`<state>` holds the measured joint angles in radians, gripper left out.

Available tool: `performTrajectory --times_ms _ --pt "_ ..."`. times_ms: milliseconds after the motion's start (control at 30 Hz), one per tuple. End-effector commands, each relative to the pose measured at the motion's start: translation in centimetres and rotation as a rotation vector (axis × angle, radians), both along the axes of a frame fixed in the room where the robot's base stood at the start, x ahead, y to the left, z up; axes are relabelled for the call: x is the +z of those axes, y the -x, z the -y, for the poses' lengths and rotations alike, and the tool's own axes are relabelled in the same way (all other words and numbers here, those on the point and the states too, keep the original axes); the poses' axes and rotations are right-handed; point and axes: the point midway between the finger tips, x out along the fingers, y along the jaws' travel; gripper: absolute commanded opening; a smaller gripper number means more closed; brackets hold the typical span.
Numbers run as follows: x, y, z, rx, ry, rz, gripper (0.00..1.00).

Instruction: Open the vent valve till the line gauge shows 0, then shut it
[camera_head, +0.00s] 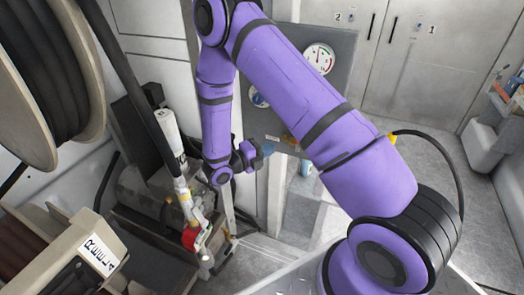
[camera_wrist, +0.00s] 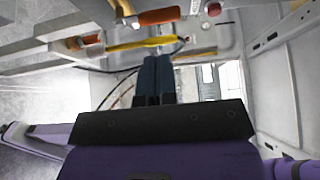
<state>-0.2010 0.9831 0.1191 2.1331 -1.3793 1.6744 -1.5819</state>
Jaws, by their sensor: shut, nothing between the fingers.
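A round white gauge (camera_head: 319,57) sits on a grey panel (camera_head: 343,75) behind my arm; its needle is too small to read surely. A second gauge (camera_head: 258,97) is mostly hidden by my arm. A small orange-yellow part (camera_head: 289,138) shows at the panel's lower edge; I cannot tell if it is the vent valve. My gripper (camera_head: 267,148) is left of that part, its fingers small in the head view. In the wrist view, my gripper (camera_wrist: 157,62) is shut and empty. Ahead are a yellow lever (camera_wrist: 142,43) and an orange handle (camera_wrist: 160,16), apart from the fingertips.
A hose reel (camera_head: 60,70) stands at the left, with a labelled reel box (camera_head: 80,255) below. A nozzle with a red part (camera_head: 190,238) hangs left of my gripper. Grey cabinet doors (camera_head: 415,60) are at the back. Floor shows clear at the right.

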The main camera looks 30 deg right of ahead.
Motion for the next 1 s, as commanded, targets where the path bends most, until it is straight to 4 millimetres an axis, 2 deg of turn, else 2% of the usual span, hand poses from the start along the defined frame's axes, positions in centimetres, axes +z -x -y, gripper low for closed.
performTrajectory --times_ms 33,300,500,700,1000 --pt "0.0 0.0 1.1 -0.004 0.0 0.0 0.0" --pt "0.0 -0.3 6.0 -0.005 -0.001 0.001 0.0" --pt "0.0 -0.6 8.4 -0.003 -0.001 0.003 0.0" --pt "0.0 -0.7 9.3 0.0 -0.001 0.003 0.0" --pt "0.0 -0.7 9.3 0.0 -0.001 0.003 0.0"
